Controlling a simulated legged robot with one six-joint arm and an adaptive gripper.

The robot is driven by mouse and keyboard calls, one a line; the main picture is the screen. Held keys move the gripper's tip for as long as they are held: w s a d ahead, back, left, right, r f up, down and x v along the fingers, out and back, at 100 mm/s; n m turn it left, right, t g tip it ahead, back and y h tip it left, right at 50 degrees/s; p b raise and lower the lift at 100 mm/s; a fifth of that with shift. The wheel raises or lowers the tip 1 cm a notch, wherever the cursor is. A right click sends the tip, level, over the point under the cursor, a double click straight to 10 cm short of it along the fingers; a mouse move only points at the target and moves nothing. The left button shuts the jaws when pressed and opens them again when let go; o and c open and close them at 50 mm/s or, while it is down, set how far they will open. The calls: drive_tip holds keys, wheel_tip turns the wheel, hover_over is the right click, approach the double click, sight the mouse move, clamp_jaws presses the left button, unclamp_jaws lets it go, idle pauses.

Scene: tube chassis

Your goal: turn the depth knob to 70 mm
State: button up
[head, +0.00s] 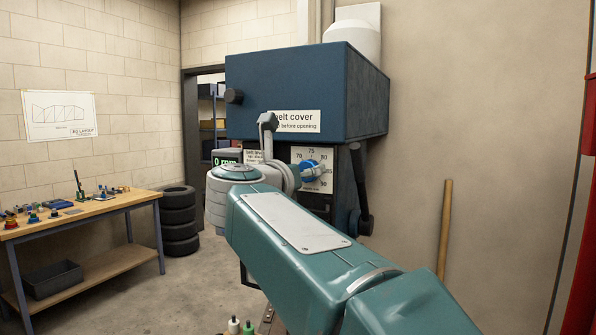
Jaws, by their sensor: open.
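The blue depth knob (311,171) is on a white dial plate (298,154) on the front of the dark drill press head. Printed numbers such as 70, 75 and 80 show around it. The knob's left side is partly hidden by my wrist, and I cannot read its pointer. A small display (226,158) left of it reads 0 mm in green. My gripper (299,174) is open, in front of the knob and pointing at it. Its fingers are largely hidden, so I cannot tell whether they touch or surround the knob.
A blue belt cover (285,90) with a black knob (234,96) overhangs the dial. A dark lever (361,190) hangs to its right. A workbench (90,212) with small parts stands left, beside stacked tyres (179,222). A wooden pole (445,230) leans on the right wall.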

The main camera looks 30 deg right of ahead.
drive_tip(key=shift+x, duration=1)
drive_tip(key=c, duration=1.1)
drive_tip(key=shift+c, duration=0.2)
